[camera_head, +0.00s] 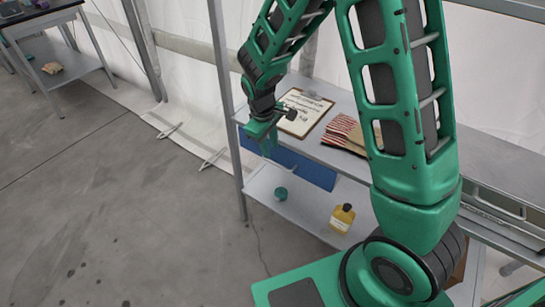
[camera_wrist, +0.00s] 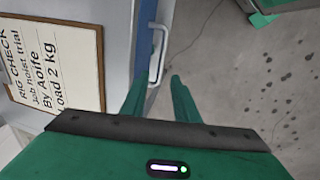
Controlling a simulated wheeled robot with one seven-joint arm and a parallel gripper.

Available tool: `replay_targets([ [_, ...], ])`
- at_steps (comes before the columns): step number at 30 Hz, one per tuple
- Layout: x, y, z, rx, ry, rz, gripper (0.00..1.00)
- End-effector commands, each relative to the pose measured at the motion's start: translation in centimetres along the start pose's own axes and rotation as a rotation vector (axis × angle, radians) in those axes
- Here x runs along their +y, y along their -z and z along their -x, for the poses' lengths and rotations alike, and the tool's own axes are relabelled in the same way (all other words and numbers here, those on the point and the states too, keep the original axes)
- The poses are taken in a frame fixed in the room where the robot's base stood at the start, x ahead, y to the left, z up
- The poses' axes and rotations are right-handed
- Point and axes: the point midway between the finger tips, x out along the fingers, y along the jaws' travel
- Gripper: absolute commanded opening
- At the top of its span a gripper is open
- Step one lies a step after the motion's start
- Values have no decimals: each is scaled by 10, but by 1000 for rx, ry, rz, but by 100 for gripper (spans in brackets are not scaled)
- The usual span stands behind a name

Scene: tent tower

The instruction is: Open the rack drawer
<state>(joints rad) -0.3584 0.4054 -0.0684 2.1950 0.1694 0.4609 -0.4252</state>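The rack (camera_head: 352,181) has a blue drawer (camera_head: 308,168) just under its top shelf, and the drawer looks closed. In the wrist view, the blue drawer front (camera_wrist: 143,38) runs along the rack edge, with a pale bar handle (camera_wrist: 162,45) on it. My gripper (camera_head: 268,148) is at the left part of the drawer front. In the wrist view, my gripper (camera_wrist: 160,78) is open, its two green fingers apart and pointing toward the handle. The handle's near end appears between the fingertips; I cannot tell whether they touch it. In the head view, the handle is hidden.
A clipboard (camera_head: 303,112) and a striped cloth bundle (camera_head: 350,134) lie on the rack's top shelf. Open concrete floor (camera_head: 130,215) lies in front, left of the rack.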

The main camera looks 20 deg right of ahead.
Motion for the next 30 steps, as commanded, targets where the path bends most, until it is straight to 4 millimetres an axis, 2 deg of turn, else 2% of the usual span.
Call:
replay_targets([
  [3, 0, -2, -23, -5, 2, -1, 28],
  [9, 1, -2, -50, -4, 1, -3, 28],
  [15, 1, -1, -62, -2, 1, -3, 28],
  [24, 1, -1, -63, 0, 1, -3, 28],
  [25, 1, -1, -63, 0, 1, -3, 23],
  [28, 1, -1, -63, 0, 1, -3, 0],
  [30, 1, -1, -63, 0, 0, -3, 0],
])
